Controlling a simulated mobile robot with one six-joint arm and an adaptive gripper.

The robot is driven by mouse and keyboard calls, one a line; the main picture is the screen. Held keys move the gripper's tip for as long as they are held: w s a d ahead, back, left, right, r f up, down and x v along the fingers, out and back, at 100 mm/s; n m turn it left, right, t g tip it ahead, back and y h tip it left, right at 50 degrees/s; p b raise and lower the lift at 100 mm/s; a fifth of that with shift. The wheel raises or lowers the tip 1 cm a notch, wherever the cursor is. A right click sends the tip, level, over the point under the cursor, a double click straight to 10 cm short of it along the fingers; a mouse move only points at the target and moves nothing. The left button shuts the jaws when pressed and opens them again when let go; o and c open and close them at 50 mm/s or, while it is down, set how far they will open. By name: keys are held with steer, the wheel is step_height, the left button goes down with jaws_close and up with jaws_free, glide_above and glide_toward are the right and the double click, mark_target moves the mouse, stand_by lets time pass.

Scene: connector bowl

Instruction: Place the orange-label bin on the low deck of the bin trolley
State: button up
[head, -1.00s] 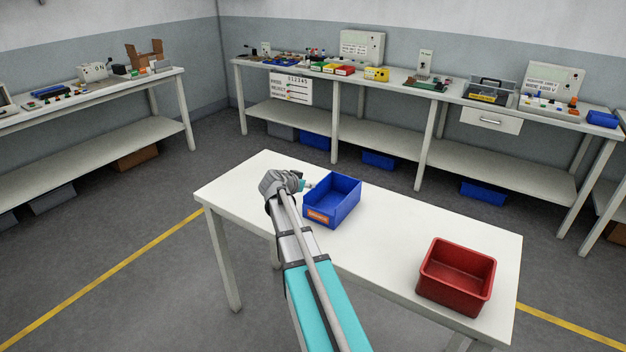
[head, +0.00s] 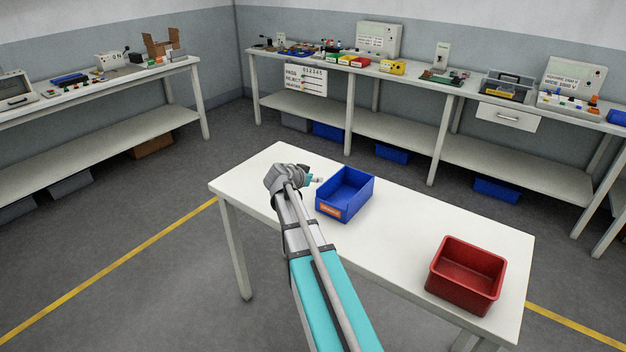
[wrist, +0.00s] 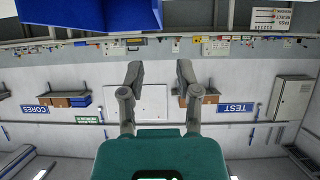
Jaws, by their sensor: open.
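The blue bin with an orange label (head: 347,192) stands upright on the white table (head: 405,232), left of the middle. My gripper (head: 317,180) is just left of the bin, apart from it, at about the height of its rim. In the wrist view my gripper (wrist: 157,75) is open with nothing between its fingers. Part of a blue bin (wrist: 95,12) shows at the top edge of that view, off to the side of the fingers. The bin trolley is not recognisable in these frames.
A red bin (head: 466,274) stands on the right part of the same table. A long workbench (head: 420,84) with equipment runs along the back wall, and another workbench (head: 100,85) is at the left. Grey floor (head: 130,265) with a yellow line is clear at the left.

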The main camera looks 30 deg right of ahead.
steer(key=s+a+f+n+g+y, duration=0.1)
steer(key=s+a+f+n+y, duration=0.2)
steer(key=s+a, duration=0.3)
steer(key=s+a+f+n+g+y, duration=0.2)
steer(key=s+a+n, duration=0.4)
steer(key=a, duration=0.9)
steer(key=s+a+f+n+g+y, duration=0.1)
steer(key=s+a+f+n+y, duration=0.3)
steer(key=s+a+y, duration=0.2)
steer(key=s+a, duration=0.2)
steer(key=a, duration=0.2)
steer(key=shift+s+a+f+n, duration=0.25)
steer(key=shift+a+f+n, duration=0.05)
steer(key=shift+o, duration=0.3)
steer(key=shift+d, duration=0.1)
